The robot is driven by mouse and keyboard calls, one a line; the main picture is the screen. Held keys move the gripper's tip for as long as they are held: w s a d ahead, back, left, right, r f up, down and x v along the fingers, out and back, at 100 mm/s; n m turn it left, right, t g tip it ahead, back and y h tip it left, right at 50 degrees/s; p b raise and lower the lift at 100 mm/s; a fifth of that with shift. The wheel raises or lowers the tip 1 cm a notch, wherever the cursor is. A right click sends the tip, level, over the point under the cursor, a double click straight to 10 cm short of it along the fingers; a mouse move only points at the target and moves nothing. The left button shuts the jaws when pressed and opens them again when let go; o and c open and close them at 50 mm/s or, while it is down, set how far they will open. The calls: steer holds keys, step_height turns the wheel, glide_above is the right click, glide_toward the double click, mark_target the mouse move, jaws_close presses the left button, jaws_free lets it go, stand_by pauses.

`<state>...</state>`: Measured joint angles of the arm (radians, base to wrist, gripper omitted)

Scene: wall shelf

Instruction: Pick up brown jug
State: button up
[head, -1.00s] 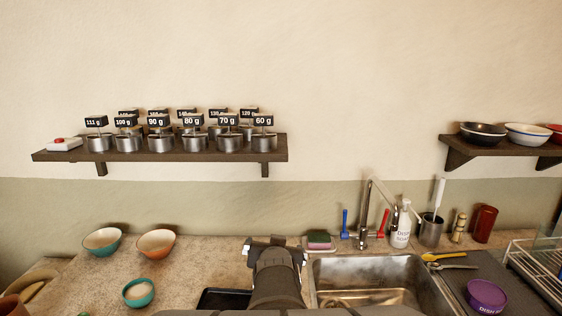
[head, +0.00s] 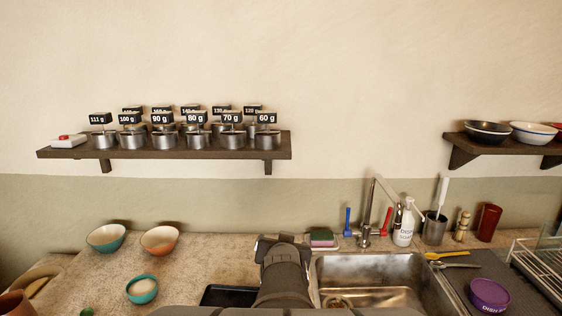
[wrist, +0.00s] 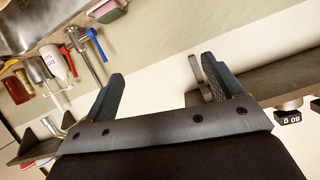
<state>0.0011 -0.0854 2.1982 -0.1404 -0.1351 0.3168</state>
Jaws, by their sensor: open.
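A brown rounded vessel (head: 14,304), possibly the brown jug, is cut off by the lower left corner of the head view. Its handle or spout cannot be made out. My gripper (head: 282,240) is low in the middle of the head view, between the black tray and the sink, far to the right of that vessel. In the wrist view my gripper (wrist: 160,70) is open, with nothing between its two fingers. The brown vessel does not show in the wrist view.
A wall shelf (head: 220,153) holds several labelled metal pots. Bowls, including a teal one (head: 142,290), stand on the left counter. The sink (head: 375,283) is right of my arm. A reddish-brown cup (head: 488,222) stands at the back right.

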steer(key=c, duration=0.9)
steer(key=shift+a, duration=0.1)
steer(key=shift+c, duration=0.2)
steer(key=s+a+f+n+g+y, duration=0.2)
steer(key=a+n+y, duration=0.25)
steer(key=a, duration=1.25)
steer(key=s+a+f+n+g+y, duration=0.1)
steer(key=s+a+f+n+y, duration=0.25)
steer(key=a, duration=1.25)
steer(key=s+a+f+n+g+y, duration=0.25)
steer(key=s+a+n+g, duration=0.2)
steer(key=s+a, duration=0.6)
steer(key=s+a+f+n+g+y, duration=0.25)
steer(key=s+a+n, duration=0.25)
steer(key=s+a, duration=0.5)
steer(key=shift+w+d+f+x, duration=0.1)
steer(key=shift+w+x, duration=0.05)
steer(key=shift+x, duration=2.9)
steer(key=shift+w+d+f+x, duration=0.1)
steer(key=shift+w+x, duration=0.05)
steer(key=shift+x, duration=2.9)
steer(key=shift+w+d+f+x, duration=0.1)
steer(key=shift+w+x, duration=0.05)
steer(key=shift+x, duration=2.9)
